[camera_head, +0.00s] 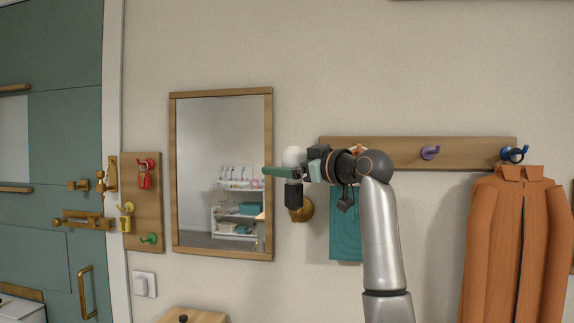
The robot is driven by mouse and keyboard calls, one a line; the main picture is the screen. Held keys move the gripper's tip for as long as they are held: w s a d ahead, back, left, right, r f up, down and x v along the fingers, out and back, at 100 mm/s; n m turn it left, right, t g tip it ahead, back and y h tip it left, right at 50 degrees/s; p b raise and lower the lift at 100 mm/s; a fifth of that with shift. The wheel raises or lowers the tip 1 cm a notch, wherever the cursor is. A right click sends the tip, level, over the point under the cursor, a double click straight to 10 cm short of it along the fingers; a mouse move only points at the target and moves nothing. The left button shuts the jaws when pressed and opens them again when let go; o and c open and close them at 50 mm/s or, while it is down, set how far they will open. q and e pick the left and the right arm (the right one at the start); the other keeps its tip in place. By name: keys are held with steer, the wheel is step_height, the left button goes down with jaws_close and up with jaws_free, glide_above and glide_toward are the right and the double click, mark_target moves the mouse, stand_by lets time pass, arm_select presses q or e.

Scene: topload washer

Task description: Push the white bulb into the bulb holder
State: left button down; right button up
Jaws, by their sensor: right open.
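The white bulb (293,156) is upright on the wall lamp, just right of the mirror. The bulb holder (292,196) is a dark cylinder below it on a brass wall mount (304,210). My right gripper (284,172) is open at the bulb's height, with a green-tipped finger crossing in front of the bulb's lower part. That finger hides the place where bulb and holder meet, so I cannot tell how far in the bulb sits. I cannot tell whether the gripper touches the bulb. My left gripper does not show.
A wood-framed mirror (220,247) hangs close on the left. A wooden hook rail (470,153) runs to the right, with a teal towel (345,235) behind my right arm and an orange jacket (505,240). A green door (50,150) with brass latches is far left.

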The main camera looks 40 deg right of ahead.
steer(key=s+b, duration=0.3)
steer(key=s, duration=0.9)
steer(key=shift+s+d, duration=0.25)
stand_by(0.4)
